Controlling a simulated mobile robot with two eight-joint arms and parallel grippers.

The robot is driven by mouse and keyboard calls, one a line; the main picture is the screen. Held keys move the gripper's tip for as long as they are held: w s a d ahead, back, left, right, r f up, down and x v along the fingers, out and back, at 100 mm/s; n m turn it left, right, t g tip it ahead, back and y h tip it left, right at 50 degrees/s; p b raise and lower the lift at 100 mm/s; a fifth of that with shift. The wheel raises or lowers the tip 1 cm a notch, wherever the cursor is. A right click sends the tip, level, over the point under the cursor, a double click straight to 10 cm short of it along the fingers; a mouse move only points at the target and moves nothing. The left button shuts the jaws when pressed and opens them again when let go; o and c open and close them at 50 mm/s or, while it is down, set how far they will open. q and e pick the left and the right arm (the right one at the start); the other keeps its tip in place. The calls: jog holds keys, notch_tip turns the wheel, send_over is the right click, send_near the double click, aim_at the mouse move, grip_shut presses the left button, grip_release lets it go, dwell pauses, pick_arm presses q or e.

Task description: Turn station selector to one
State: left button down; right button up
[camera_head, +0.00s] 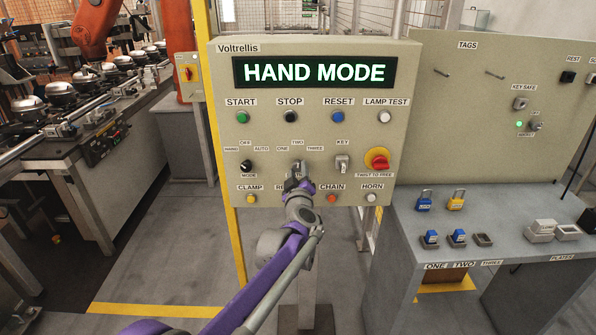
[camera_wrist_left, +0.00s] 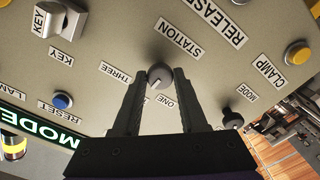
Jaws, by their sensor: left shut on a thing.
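The station selector (camera_wrist_left: 160,75) is a round dark knob with a pale pointer mark on the grey panel (camera_head: 225,75). In the left wrist view it sits between the fingertips of my left gripper (camera_wrist_left: 160,78), which is shut on it. The pointer mark seems to face the lower left there, roughly toward the finger that hides the spot between the ONE label (camera_wrist_left: 167,100) and the THREE label (camera_wrist_left: 115,73). In the head view, my left gripper (camera_head: 297,172) covers most of the selector, under the labels ONE, TWO and THREE. My right gripper is not in view.
The display (camera_head: 315,72) reads HAND MODE. The black mode knob (camera_head: 246,166) is left of the selector; the key switch (camera_head: 342,163) and red emergency stop (camera_head: 377,159) are right. Push buttons line the rows above and below. A padlock bench (camera_head: 410,215) stands at right.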

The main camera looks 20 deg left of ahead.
pick_arm(q)
jog(key=n+p, duration=0.1)
jog(key=n, duration=0.4)
jog(key=shift+n, duration=0.3)
jog(key=shift+n+p, duration=0.5)
jog(key=shift+n, duration=1.6)
jog(key=shift+c, duration=2.2)
grip_release()
jog(key=v, duration=1.1)
jog(key=shift+b, duration=0.4)
jog(key=shift+r, duration=0.1)
